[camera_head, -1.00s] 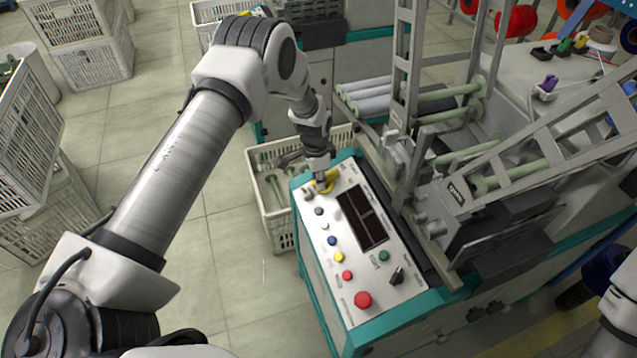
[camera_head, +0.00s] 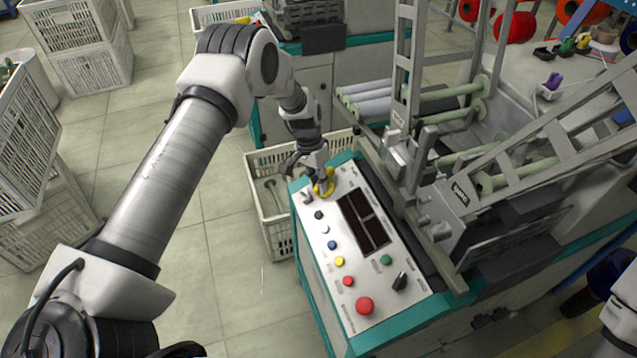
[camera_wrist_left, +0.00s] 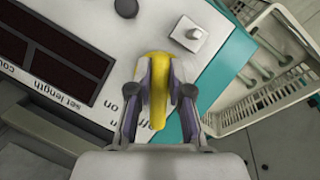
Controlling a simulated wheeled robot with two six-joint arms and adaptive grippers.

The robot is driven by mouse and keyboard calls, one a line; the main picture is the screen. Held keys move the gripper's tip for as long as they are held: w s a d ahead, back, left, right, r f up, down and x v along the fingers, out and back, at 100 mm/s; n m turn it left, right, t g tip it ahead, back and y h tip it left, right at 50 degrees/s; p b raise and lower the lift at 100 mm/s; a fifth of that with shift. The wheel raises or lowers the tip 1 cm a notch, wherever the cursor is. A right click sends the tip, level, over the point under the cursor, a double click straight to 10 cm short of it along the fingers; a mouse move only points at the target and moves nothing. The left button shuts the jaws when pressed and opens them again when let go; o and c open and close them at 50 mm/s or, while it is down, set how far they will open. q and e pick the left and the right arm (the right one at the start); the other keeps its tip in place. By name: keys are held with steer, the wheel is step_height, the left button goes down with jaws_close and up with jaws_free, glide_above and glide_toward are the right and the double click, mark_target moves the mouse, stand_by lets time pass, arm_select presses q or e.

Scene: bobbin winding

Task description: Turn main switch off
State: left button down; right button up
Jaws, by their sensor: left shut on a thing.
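The yellow main switch (camera_head: 324,184) sits at the far end of the white control panel (camera_head: 345,290). My left gripper (camera_head: 318,180) is on it. In the left wrist view the yellow switch handle (camera_wrist_left: 158,88) lies between the two fingers of the left gripper (camera_wrist_left: 159,95), which are shut on it. "on" and "off" lettering shows on the panel beside it, partly hidden by the gripper. At the right edge of the head view a white part of my right arm shows, without its gripper.
The panel also carries a red button (camera_head: 365,306), a black selector knob (camera_head: 400,281), several small coloured buttons and a dark display (camera_head: 363,222). A white crate (camera_head: 272,230) with pale bobbins stands left of the console. Metal frames rise on the right.

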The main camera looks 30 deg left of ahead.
arm_select(q)
steer(key=shift+s+f, duration=0.1)
steer(key=c, duration=1.1)
jaws_free()
steer(key=v, duration=1.2)
